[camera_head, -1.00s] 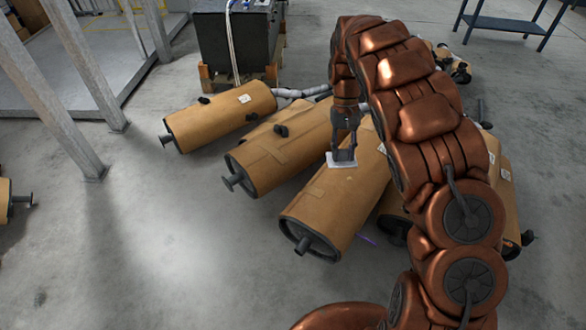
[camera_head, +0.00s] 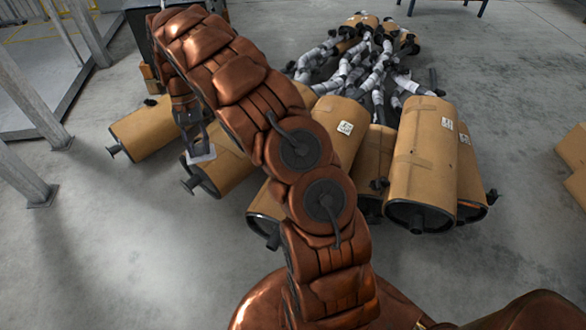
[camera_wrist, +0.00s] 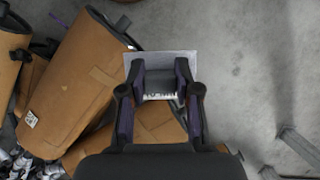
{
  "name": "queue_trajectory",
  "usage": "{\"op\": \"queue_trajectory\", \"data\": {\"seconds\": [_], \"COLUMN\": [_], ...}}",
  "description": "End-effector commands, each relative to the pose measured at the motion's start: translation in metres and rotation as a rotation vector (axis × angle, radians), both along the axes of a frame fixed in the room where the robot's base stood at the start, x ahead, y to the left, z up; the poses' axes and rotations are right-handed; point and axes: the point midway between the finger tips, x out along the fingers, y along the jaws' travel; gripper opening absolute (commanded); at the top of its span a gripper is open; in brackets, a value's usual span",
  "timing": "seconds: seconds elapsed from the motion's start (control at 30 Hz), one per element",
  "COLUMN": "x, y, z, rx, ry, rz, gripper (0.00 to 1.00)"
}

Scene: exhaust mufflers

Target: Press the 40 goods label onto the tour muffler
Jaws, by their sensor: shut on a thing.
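My gripper (camera_head: 197,140) is shut on a flat white label (camera_head: 203,155), held by its edge. In the head view the label overlaps the front end of a brown-wrapped muffler (camera_head: 229,172); whether they touch cannot be told. In the wrist view, my gripper (camera_wrist: 160,75) has the label (camera_wrist: 160,57) between its fingers, with grey floor behind and a brown muffler (camera_wrist: 152,125) below it. Another brown muffler (camera_wrist: 78,80) with a small white sticker (camera_wrist: 31,118) lies to the left. I cannot read which muffler is the tour one.
Another muffler (camera_head: 145,130) lies to the left; my arm covers part of the row. Mufflers on the right (camera_head: 422,160) carry white stickers (camera_head: 447,123). Wrapped pipes (camera_head: 370,70) lie behind. Metal posts (camera_head: 25,175) stand at left. The front-left floor is clear.

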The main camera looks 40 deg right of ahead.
Motion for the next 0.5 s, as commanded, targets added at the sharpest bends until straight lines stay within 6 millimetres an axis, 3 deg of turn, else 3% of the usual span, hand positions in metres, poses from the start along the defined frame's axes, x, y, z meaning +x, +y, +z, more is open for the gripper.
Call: {"op": "queue_trajectory", "data": {"seconds": [0.03, 0.33, 0.5], "x": [0.001, 0.002, -0.008], "y": [-0.017, -0.107, -0.163], "z": [-0.028, -0.110, -0.156], "rx": [0.003, 0.002, 0.001], "ry": [0.000, 0.001, 0.004], "rz": [-0.111, -0.794, -1.192], "gripper": [0.17, 0.17, 0.17]}}
